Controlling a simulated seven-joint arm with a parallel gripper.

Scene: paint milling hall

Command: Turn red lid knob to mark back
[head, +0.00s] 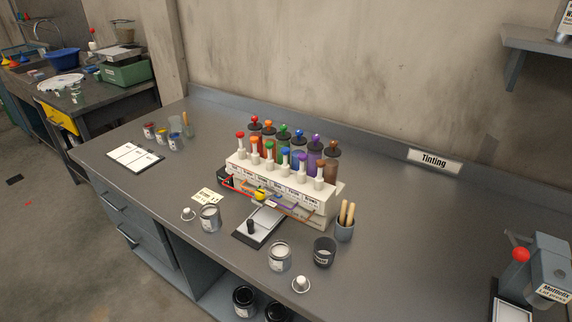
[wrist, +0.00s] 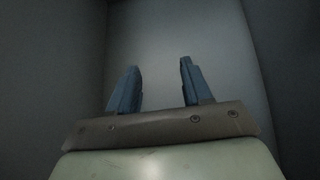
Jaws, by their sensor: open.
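The tinting stand (head: 240,178) is white and stands mid-bench in the head view. Behind it is a row of coloured canisters with dark lids and knobs; the red lid knob (head: 254,119) tops the leftmost one. A red pump head (head: 240,134) stands in front of it, to the left. Marks on the lid are too small to make out. In the wrist view my gripper (wrist: 158,66) is open, its two blue fingers apart with nothing between them, facing plain grey surfaces. The gripper does not show in the head view, so its place relative to the knob cannot be told.
In front of the stand are a small scale (head: 262,219), an open can (head: 209,217), another can (head: 279,257) and a dark cup (head: 324,250). A cup of wooden sticks (head: 345,225) stands to the right. A red-knobbed machine (head: 545,268) stands far right.

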